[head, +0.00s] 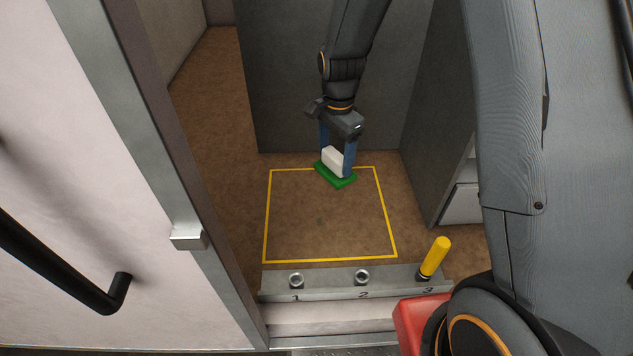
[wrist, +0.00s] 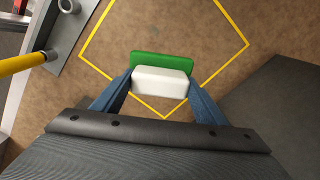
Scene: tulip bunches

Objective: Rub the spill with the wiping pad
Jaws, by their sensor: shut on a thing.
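The wiping pad (head: 334,174) has a green base and a white block on top. My gripper (head: 337,160) is shut on the white block, with one blue finger at each side. The pad is at the far edge of the yellow-outlined square, over the brown surface; I cannot tell whether it touches. In the wrist view the pad (wrist: 163,60) sits between the fingers, green side beyond the white block. A small faint dark mark, perhaps the spill (head: 320,221), shows near the middle of the square, nearer the front than the pad.
A yellow line (head: 265,215) outlines the square. A grey rail (head: 330,281) numbered 1, 2, 3 runs along the front, with a yellow handle (head: 435,257) upright at 3. Dark grey panels stand behind and right. A pale door (head: 110,190) is at left. The square is otherwise clear.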

